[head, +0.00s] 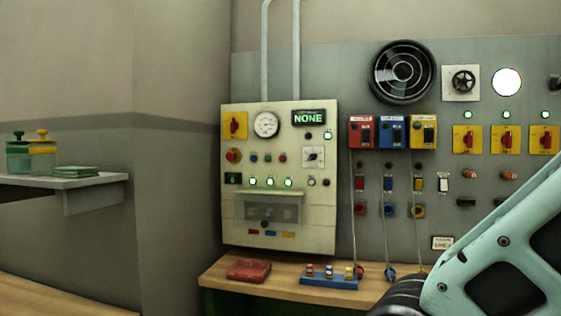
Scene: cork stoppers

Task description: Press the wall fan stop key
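The wall fan (403,71) is a round dark unit with a grille, high on the grey wall panel. Its stop key cannot be made out for certain, as the labels are too small to read. A cream control box (284,222) hangs left of the fan and lower. It carries a red mushroom button (232,155), a row of small coloured buttons (268,159) and a green display reading "NONE" (308,117). Part of my arm shows at the lower right, but my gripper is out of view.
Red, blue and yellow boxes (392,132) with hanging cables sit below the fan. Yellow rotary switches (506,139) are at right. A wooden bench (216,273) below holds a red object (249,270) and a blue rack (328,280). A shelf (95,182) with jars is at left.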

